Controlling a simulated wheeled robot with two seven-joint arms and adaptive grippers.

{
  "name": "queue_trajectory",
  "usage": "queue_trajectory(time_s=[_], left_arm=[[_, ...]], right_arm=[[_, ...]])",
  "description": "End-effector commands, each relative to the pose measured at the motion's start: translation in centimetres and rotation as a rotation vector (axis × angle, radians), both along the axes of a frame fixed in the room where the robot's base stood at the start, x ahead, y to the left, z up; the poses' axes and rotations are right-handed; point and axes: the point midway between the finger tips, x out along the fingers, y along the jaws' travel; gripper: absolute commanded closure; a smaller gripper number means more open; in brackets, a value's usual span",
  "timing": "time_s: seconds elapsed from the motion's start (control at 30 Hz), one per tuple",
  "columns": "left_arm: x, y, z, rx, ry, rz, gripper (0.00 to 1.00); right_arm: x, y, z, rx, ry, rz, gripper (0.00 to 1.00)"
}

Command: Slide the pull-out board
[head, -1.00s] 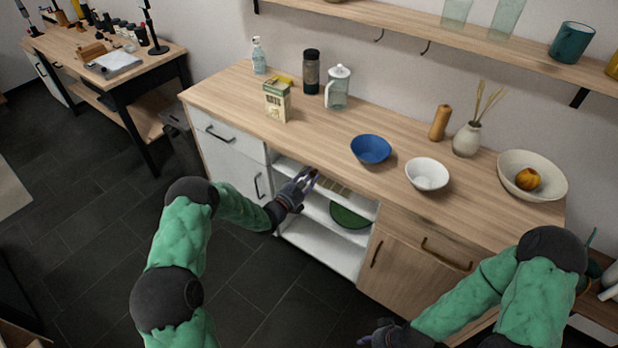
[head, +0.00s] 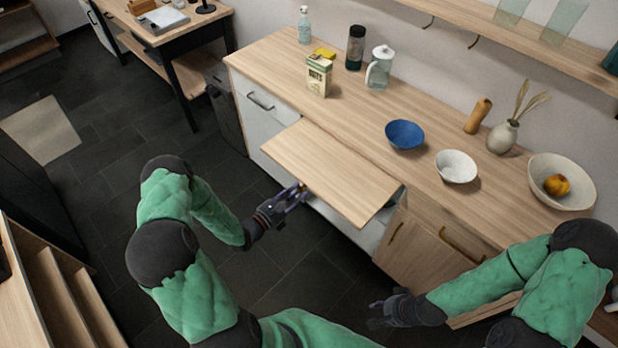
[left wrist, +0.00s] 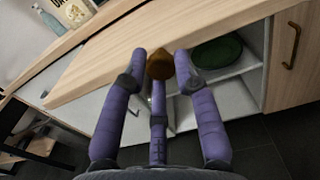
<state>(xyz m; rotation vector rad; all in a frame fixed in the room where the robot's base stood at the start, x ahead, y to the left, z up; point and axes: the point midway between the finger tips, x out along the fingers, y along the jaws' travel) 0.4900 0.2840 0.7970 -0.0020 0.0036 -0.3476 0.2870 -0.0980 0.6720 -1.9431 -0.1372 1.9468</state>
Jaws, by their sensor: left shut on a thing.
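The wooden pull-out board (head: 335,170) sticks out from under the counter's front edge, above the open shelf bay. In the left wrist view, the board (left wrist: 120,65) runs overhead, with a round brown knob (left wrist: 160,65) at its front edge. My left gripper (head: 300,192) is at the board's front left edge. In the left wrist view, the purple fingers of my left gripper (left wrist: 162,68) are shut around the knob. My right gripper (head: 375,312) is low in front of the right cabinet, apart from everything, and its fingers are too small to judge.
On the counter (head: 270,70) stand a carton (head: 319,76), a blue bowl (head: 405,134), a white bowl (head: 456,167) and a pitcher (head: 379,68). A green plate (left wrist: 217,52) lies on the shelf below the board. The dark floor (head: 300,260) in front is clear.

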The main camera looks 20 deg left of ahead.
Motion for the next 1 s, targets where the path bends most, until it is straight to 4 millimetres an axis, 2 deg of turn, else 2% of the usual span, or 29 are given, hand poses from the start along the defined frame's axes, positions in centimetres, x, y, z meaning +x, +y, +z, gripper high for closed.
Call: queue_trajectory(time_s=[0.1,0.23,0.63,0.67,0.73,1.0], left_arm=[[-1.3,0.6,0.4,0.001,-0.009,-0.001,1.00],[-2.1,0.8,0.4,0.001,-0.010,-0.002,1.00],[-2.3,0.9,0.4,0.002,-0.012,-0.004,1.00],[-2.3,0.9,0.4,0.002,-0.012,-0.004,0.68],[-2.3,0.9,0.4,0.002,-0.012,-0.003,0.49],[-2.4,0.9,0.2,0.001,-0.006,-0.002,0.49]], right_arm=[[0.0,0.0,0.4,0.000,0.000,0.000,0.60],[0.0,0.0,0.6,0.000,0.000,0.000,0.60],[0.0,0.0,0.6,0.000,0.000,0.000,0.60],[0.0,0.0,0.6,0.000,0.000,0.000,0.60],[0.0,0.0,0.6,0.000,0.000,0.000,0.60],[0.0,0.0,0.6,0.000,0.000,0.000,0.60]])
